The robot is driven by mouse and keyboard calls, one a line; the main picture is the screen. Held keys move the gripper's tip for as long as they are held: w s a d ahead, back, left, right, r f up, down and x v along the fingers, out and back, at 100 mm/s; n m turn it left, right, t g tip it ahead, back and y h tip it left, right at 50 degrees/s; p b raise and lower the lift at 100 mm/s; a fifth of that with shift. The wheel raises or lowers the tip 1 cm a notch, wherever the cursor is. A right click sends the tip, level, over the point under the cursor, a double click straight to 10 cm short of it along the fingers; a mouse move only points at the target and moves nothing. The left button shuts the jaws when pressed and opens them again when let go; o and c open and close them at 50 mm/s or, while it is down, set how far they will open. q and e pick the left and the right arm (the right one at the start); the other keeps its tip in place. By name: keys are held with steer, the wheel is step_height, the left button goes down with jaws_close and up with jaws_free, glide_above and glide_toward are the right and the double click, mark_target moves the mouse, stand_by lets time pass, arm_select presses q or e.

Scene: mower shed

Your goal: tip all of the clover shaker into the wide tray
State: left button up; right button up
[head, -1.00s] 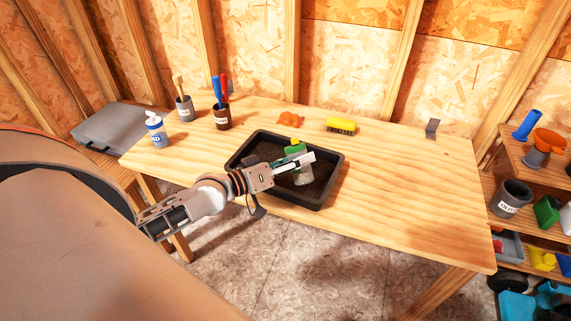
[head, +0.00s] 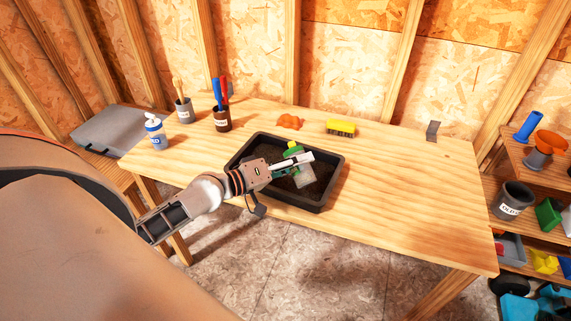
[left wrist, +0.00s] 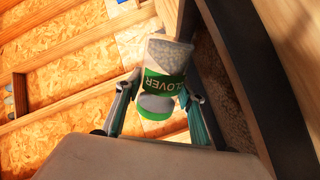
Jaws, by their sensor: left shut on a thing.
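The clover shaker (head: 304,178) has a clear body with pale contents and a green band. In the left wrist view the shaker (left wrist: 168,54) shows a green CLOVER label. My left gripper (head: 297,161) is shut on the shaker and holds it over the wide tray (head: 333,186), a black tray with dark brown filling. The shaker is tilted. In the left wrist view my gripper's fingers (left wrist: 163,98) are on either side of it. I cannot make out any grains falling. My right gripper is not in view.
An orange piece (head: 290,122) and a yellow brush (head: 341,127) lie behind the tray.

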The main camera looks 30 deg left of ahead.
arm_select(q)
steer(key=shift+f+n, duration=0.2)
steer(key=shift+n, duration=0.1)
steer(key=shift+r, duration=0.1)
steer(key=shift+r+n, duration=0.15)
steer(key=shift+n, duration=0.25)
steer(key=shift+r+n+p, duration=0.15)
steer(key=shift+n+p, duration=0.25)
steer(key=shift+a, duration=0.1)
steer(key=shift+w+a+f+n+g+h+b, duration=0.15)
steer(key=shift+w+a+f+n+b, duration=0.1)
steer(key=shift+a+n+b, duration=0.15)
steer(key=shift+w+a+f+n+g+h+b, duration=0.15)
steer(key=shift+w+a+f+n+b, duration=0.1)
steer(key=shift+a+n, duration=0.15)
steer(key=shift+d, duration=0.1)
steer(key=shift+f+n, duration=0.15)
steer(key=shift+n, duration=0.15)
steer(key=shift+f+n, duration=0.25)
steer(key=shift+n, duration=0.15)
